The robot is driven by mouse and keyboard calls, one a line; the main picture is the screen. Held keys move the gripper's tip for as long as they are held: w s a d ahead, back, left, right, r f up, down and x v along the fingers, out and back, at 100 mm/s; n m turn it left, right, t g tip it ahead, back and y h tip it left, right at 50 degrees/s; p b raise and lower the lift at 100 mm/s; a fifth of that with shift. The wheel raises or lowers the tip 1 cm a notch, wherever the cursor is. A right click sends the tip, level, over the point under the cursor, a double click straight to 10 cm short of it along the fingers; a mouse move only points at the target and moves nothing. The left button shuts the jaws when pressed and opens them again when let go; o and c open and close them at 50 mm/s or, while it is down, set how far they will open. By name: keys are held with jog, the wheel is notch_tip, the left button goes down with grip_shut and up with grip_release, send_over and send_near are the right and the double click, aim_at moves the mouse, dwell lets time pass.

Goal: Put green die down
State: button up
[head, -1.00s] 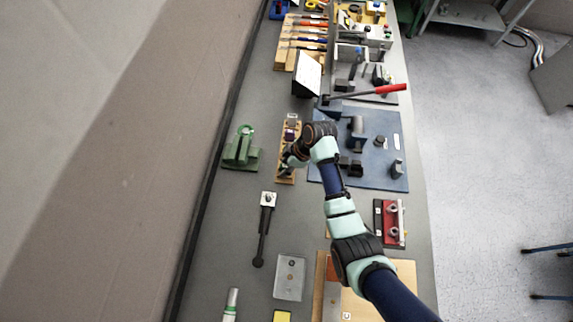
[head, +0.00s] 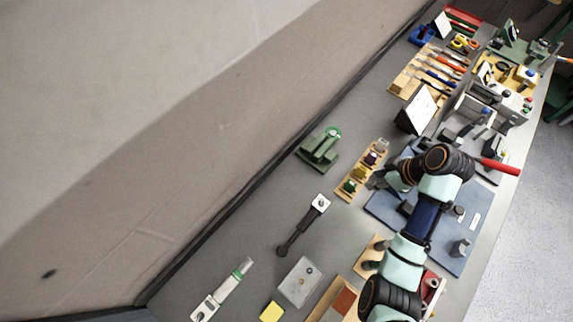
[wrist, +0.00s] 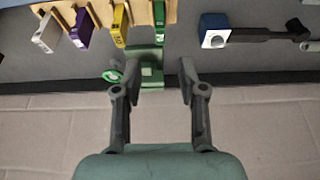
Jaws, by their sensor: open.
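The green die (head: 349,187) stands in the near end slot of the wooden die rack (head: 343,197), in line with a yellow die (head: 360,172), a purple die (head: 371,158) and a silver die (head: 382,145). In the wrist view the green die (wrist: 159,18) is at the top, at the end of the row. My gripper (wrist: 158,72) is open, with nothing between its fingers. In the head view it is just right of the rack, apart from the green die; its fingertips are hard to make out there.
A green bench tool (head: 320,149) stands left of the rack, and shows beyond my fingers in the wrist view (wrist: 151,74). A black-handled tool (head: 303,224) lies nearer. A blue board (head: 462,200) with fixtures is under my arm.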

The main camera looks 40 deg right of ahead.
jog(key=w+a+r+t+h, duration=0.1)
jog(key=w+a+r, duration=0.2)
jog(key=w+a, duration=0.35)
jog(key=w+a+r+m+t+h, duration=0.1)
jog(key=w+a+r+t, duration=0.2)
jog(key=a, duration=0.6)
jog(key=w+a+r, duration=0.3)
jog(key=w+a, duration=0.4)
jog(key=a, duration=0.1)
jog(key=s+a+r+m+t+y, duration=0.1)
jog(key=a+r+t, duration=0.1)
jog(key=a+r, duration=0.45)
jog(key=s+a+r+t, duration=0.1)
jog(key=a+r+t, duration=0.15)
jog(key=a, duration=0.65)
notch_tip(320, 180, up, 14)
jog(key=p, duration=1.3)
jog(key=shift+w, duration=0.15)
jog(key=shift+a+r, duration=0.1)
